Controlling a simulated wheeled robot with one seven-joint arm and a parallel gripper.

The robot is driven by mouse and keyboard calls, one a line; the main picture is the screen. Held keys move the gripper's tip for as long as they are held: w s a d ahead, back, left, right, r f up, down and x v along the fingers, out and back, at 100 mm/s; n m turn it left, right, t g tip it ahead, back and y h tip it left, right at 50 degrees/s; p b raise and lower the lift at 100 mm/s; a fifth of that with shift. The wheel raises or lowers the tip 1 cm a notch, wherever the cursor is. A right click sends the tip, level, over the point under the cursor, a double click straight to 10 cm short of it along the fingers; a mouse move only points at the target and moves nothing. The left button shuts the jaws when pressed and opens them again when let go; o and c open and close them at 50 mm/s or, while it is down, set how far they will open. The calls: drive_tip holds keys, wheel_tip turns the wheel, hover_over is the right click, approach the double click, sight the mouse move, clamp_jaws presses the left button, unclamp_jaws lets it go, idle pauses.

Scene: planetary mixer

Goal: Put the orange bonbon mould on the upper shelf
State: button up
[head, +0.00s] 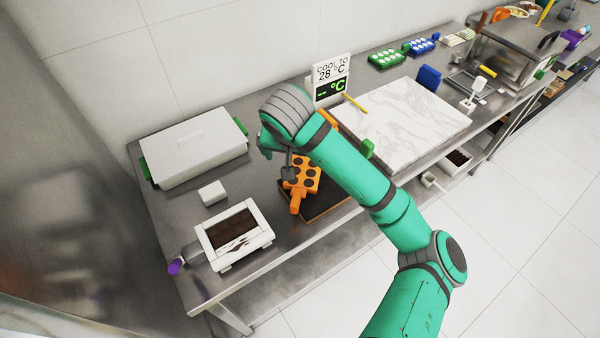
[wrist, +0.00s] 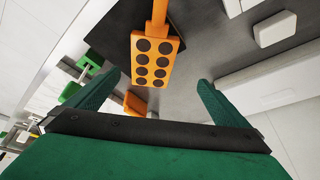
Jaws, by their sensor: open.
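The orange bonbon mould (head: 302,183) has a handle and rows of dark round cavities. It lies on or just over a dark board (head: 328,207) on the steel worktop. In the wrist view the mould (wrist: 154,60) is ahead of my gripper (wrist: 157,79), its handle pointing away. My gripper is open, with one green finger on each side and nothing held. In the head view my gripper (head: 288,171) is above the mould, and my arm covers part of that area. I cannot identify an upper shelf in these views.
A lidded white box (head: 195,148) and a white frame with dark chocolate (head: 236,236) stand at left. A small white block (head: 212,193) is between them. A marble slab (head: 405,122) and a temperature sign (head: 331,80) lie behind my arm. Green and blue moulds (head: 421,46) are at the back.

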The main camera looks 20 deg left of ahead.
sight(303, 171)
drive_tip(key=x, duration=0.3)
drive_tip(key=d+x, duration=0.1)
drive_tip(key=x, duration=0.6)
drive_tip(key=shift+w+d+f, duration=0.15)
drive_tip(key=shift+d+f, duration=0.2)
drive_tip(key=c, duration=1.4)
drive_tip(key=shift+r, duration=0.15)
drive_tip(key=shift+c, duration=0.2)
